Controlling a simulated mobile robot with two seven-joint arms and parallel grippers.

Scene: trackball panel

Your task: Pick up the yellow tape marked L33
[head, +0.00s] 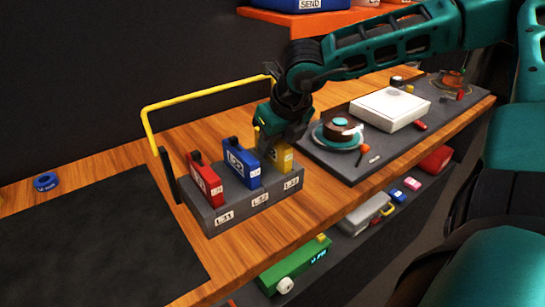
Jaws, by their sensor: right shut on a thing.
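The yellow tape (284,160) stands in the right slot of a dark grey three-slot holder (245,207). The label below that slot appears to read L33. My right gripper (279,143) is over the yellow tape from above and shut on it; its fingers hide the tape's top and left part. The blue tape (241,163) stands in the middle slot and the red tape (205,180) in the left slot, both upright. My left gripper is not in view.
A yellow rail (205,93) arches behind the holder. To the right, a dark mat (345,166) bears a white box (390,108) and a round brown-and-teal device (339,130). A blue roll (45,181) lies far left. A lower shelf holds a green device (297,265).

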